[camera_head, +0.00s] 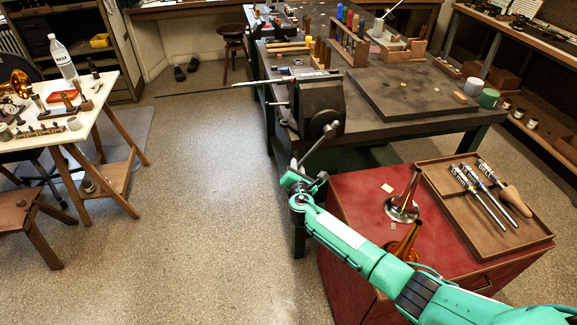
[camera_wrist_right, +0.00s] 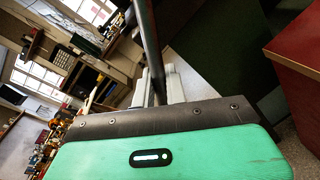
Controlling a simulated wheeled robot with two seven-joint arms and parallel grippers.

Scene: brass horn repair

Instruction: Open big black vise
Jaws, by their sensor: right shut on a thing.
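The big black vise (camera_head: 318,104) is mounted at the near left corner of the dark workbench. Its metal handle bar (camera_head: 318,143) slants down and left from the screw hub on the vise's front. My right gripper (camera_head: 296,168) is shut on the lower end of this bar. In the right wrist view the handle bar (camera_wrist_right: 147,32) runs down between the two pale fingers of the right gripper (camera_wrist_right: 158,88). How far apart the vise jaws stand is too small to tell. My left gripper is not in view.
A red cabinet (camera_head: 355,205) stands below my right arm, bearing brass horn parts (camera_head: 404,196) and a wooden tray (camera_head: 440,207) with valve pieces. The workbench (camera_head: 465,118) carries a flat board and tool racks. A white table (camera_head: 95,104) stands at left. The floor between is clear.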

